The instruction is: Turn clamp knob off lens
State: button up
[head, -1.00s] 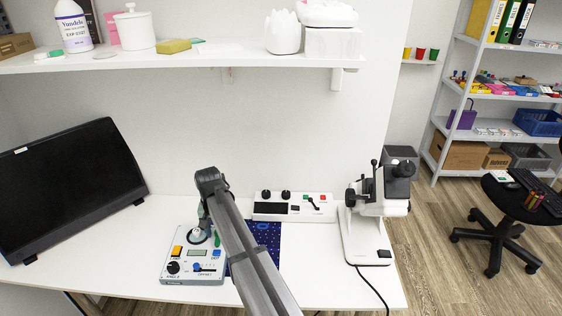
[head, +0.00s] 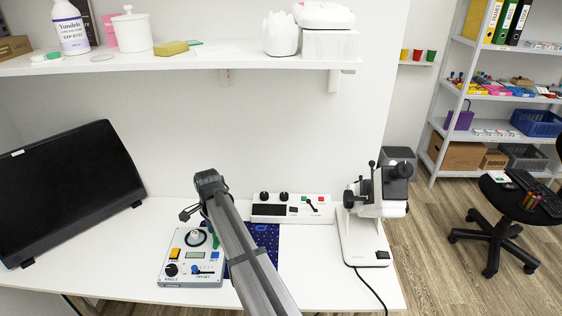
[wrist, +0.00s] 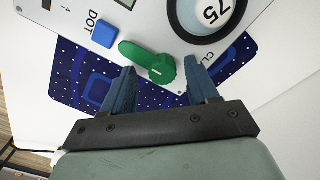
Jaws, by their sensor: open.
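The green knob (wrist: 150,62) is a pointer shape beside the printed letters "CL", the rest of the label hidden. Its round end lies right, and its long arm points up-left toward the blue "DOT" button (wrist: 104,35). The lens (wrist: 214,12), a pale disc marked "75" in a dark ring, is up-right of the knob, and the arm does not cover it. My gripper (wrist: 162,70) is open, a finger on each side of the knob; contact is unclear. In the head view the knob (head: 214,241) is partly behind my arm, right of the lens (head: 195,237).
The white control box (head: 180,280) has several buttons and knobs. A white switch panel (head: 322,212) is behind, a white optical instrument (head: 362,245) right, a black monitor (head: 65,190) left. A shelf (head: 200,58) hangs above.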

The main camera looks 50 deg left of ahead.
jog(key=m, duration=0.3)
jog(key=shift+m, duration=0.3)
notch_tip(320, 180, up, 13)
jog(key=w+d+r+m+t, duration=0.1)
jog(key=w+d+r, duration=0.1)
jog(key=w, duration=0.5)
jog(key=w+d+r+m+t, duration=0.1)
jog(key=w+d+r, duration=0.1)
jog(key=w, duration=0.6)
jog(key=w+d+r+m+t, duration=0.1)
jog(key=w+d+r, duration=0.1)
jog(key=w, duration=0.5)
jog(key=shift+w+r+t+y, duration=0.2)
jog(key=shift+r+t+y, duration=0.2)
jog(key=shift+r, duration=0.05)
